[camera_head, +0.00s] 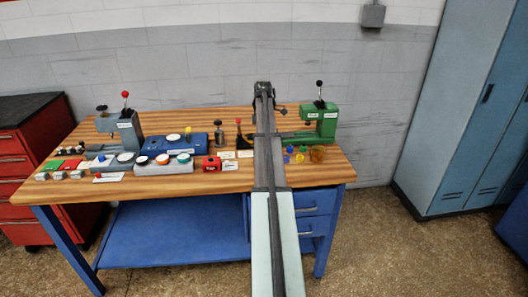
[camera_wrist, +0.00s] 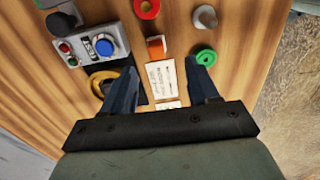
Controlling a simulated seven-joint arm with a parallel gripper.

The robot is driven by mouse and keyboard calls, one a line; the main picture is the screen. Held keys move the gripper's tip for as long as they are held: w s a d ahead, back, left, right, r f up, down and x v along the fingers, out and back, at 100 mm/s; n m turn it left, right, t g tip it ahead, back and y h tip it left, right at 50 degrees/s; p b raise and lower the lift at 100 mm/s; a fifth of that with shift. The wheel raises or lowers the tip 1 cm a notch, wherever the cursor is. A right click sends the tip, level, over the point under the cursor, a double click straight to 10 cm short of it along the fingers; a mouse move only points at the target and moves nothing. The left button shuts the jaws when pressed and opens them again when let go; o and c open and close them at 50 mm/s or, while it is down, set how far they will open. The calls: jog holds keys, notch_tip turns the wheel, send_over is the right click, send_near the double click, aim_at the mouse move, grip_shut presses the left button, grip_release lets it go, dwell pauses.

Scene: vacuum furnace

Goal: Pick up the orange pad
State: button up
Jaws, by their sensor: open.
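In the wrist view, a small orange piece (camera_wrist: 155,47), which looks like the orange pad, lies on the wooden table just beyond the fingertips. A white label card (camera_wrist: 161,78) is beside it. My gripper (camera_wrist: 159,68) is open, with its fingers spread either side of the card and nothing between them held. In the head view, my arm reaches over the table and my gripper (camera_head: 264,88) is near the back edge, too small to read there. An orange-brown piece (camera_head: 317,153) sits at the front right of the table; I cannot tell whether it is the same thing.
In the wrist view, a green ring (camera_wrist: 205,57) is near the right finger and a red ring (camera_wrist: 146,8) lies farther off. A control box with a blue knob (camera_wrist: 106,46) and a yellow ring (camera_wrist: 98,82) are at left. A green press (camera_head: 319,122) stands right of my arm.

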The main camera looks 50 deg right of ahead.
jog(key=shift+d+f, duration=0.15)
jog(key=shift+f, duration=1.5)
jog(key=shift+d+f, duration=0.15)
jog(key=shift+f, duration=1.5)
grip_shut()
notch_tip(320, 180, up, 10)
jog(key=shift+r, duration=0.1)
